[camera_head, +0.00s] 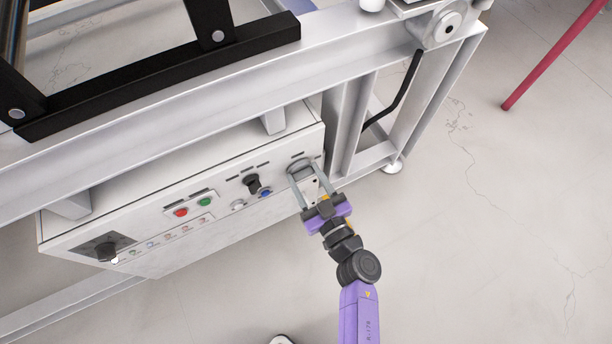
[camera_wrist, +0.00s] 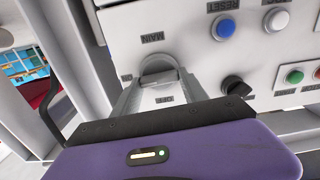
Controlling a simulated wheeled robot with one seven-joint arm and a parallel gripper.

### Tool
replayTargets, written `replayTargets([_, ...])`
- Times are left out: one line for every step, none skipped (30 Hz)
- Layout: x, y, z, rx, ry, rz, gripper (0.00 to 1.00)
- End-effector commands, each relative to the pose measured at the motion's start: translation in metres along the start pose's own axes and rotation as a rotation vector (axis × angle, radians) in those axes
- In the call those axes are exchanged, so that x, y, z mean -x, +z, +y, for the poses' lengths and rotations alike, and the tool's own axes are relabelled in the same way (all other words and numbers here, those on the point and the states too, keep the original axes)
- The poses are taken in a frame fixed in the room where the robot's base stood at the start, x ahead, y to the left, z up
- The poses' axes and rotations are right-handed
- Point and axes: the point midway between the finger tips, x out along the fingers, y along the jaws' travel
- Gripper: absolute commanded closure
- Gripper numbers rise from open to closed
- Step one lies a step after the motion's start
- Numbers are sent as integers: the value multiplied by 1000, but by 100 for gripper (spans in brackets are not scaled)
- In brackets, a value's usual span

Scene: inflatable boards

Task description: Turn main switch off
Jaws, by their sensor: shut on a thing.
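The main switch (camera_head: 299,164) is at the right end of the light control box's front panel. In the wrist view the switch (camera_wrist: 158,66) is a grey piece, with an upside-down "MAIN" label above it and another label below it. My purple and black gripper (camera_head: 304,174) reaches up to the panel with its two grey fingers on either side of the switch. In the wrist view the fingers of my gripper (camera_wrist: 160,80) are closed around it. The fingers partly hide the switch, and its exact setting is hard to tell.
The panel also carries a black selector knob (camera_head: 252,184), a blue button (camera_head: 266,194), a red button (camera_head: 181,212), a green button (camera_head: 204,202) and a black rotary knob (camera_head: 107,252). A grey metal frame (camera_head: 400,120) surrounds the box.

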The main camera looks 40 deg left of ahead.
Motion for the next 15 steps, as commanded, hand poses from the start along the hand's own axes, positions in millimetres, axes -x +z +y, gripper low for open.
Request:
replayTargets([0, 0, 0, 21, 0, 1, 90])
replayTargets([1, 0, 1, 37, 1, 1, 90])
replayTargets([1, 0, 1, 61, 0, 1, 90])
replayTargets([1, 0, 1, 81, 1, 1, 90])
replayTargets([1, 0, 1, 103, 1, 1, 90])
replayTargets([1, 0, 1, 134, 1, 1, 90])
replayTargets([1, 0, 1, 158, 2, 1, 90])
replayTargets([1, 0, 1, 183, 1, 1, 90])
replayTargets([1, 0, 0, 219, 1, 1, 90])
replayTargets([1, 0, 1, 247, 2, 1, 90])
replayTargets([1, 0, 1, 275, 2, 1, 90])
replayTargets([1, 0, 0, 314, 2, 1, 90])
replayTargets([1, 0, 0, 342, 2, 1, 90])
replayTargets([1, 0, 0, 371, 3, 1, 90])
replayTargets([1, 0, 0, 410, 3, 1, 90])
